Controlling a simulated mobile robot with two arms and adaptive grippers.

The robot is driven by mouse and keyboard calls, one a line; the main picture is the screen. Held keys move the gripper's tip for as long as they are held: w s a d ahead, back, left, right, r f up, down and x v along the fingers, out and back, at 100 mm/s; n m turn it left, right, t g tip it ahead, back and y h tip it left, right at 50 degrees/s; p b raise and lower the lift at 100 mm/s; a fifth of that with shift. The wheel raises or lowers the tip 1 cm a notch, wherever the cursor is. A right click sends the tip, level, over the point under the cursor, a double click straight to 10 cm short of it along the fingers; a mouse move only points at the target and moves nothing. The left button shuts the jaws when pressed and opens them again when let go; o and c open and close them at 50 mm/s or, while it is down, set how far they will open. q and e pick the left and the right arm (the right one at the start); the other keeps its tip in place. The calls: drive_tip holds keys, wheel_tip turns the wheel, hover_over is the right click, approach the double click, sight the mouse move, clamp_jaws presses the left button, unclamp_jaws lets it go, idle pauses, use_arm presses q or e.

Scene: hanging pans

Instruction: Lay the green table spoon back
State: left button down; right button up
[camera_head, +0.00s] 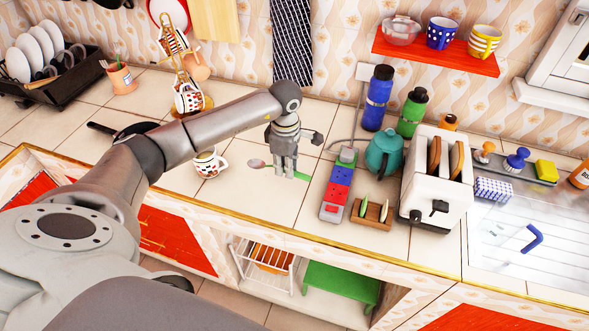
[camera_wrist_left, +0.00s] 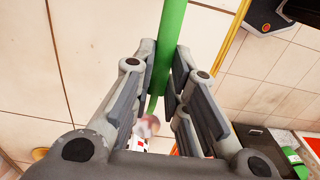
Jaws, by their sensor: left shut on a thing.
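The green table spoon has a long green handle (camera_head: 302,176) and a pinkish-grey bowl (camera_head: 256,164) pointing left in the head view. My left gripper (camera_head: 284,178) comes down over the counter and is shut on the handle. In the left wrist view the handle (camera_wrist_left: 171,40) runs between the two fingers (camera_wrist_left: 160,88), and the blurred bowl (camera_wrist_left: 147,126) shows beyond them. I cannot tell whether the spoon touches the counter or is slightly above it. The stretch of handle between the fingers is partly hidden in the head view. My right gripper is not in view.
A patterned cup (camera_head: 209,163) stands left. The tiled counter (camera_head: 255,205) in front is clear up to its edge.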

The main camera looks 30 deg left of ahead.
sight(287, 195)
use_arm(q)
drive_tip(key=shift+s+a+f, duration=0.1)
drive_tip(key=shift+a+f, duration=0.1)
drive_tip(key=shift+f, duration=0.4)
drive_tip(key=shift+f+b, duration=0.4)
drive_tip(key=shift+b, duration=0.1)
drive_tip(key=shift+d+f+b, duration=0.25)
drive_tip(key=shift+f+b, duration=0.35)
drive_tip(key=shift+f, duration=0.5)
drive_tip(key=shift+a+f+b, duration=0.1)
drive_tip(key=shift+f+b, duration=0.3)
drive_tip(key=shift+f, duration=0.35)
drive_tip(key=shift+f+b, duration=0.4)
drive_tip(key=shift+f, duration=0.35)
wheel_tip(287, 195, down, 2)
drive_tip(key=shift+f+b, duration=0.1)
drive_tip(key=shift+b, duration=0.9)
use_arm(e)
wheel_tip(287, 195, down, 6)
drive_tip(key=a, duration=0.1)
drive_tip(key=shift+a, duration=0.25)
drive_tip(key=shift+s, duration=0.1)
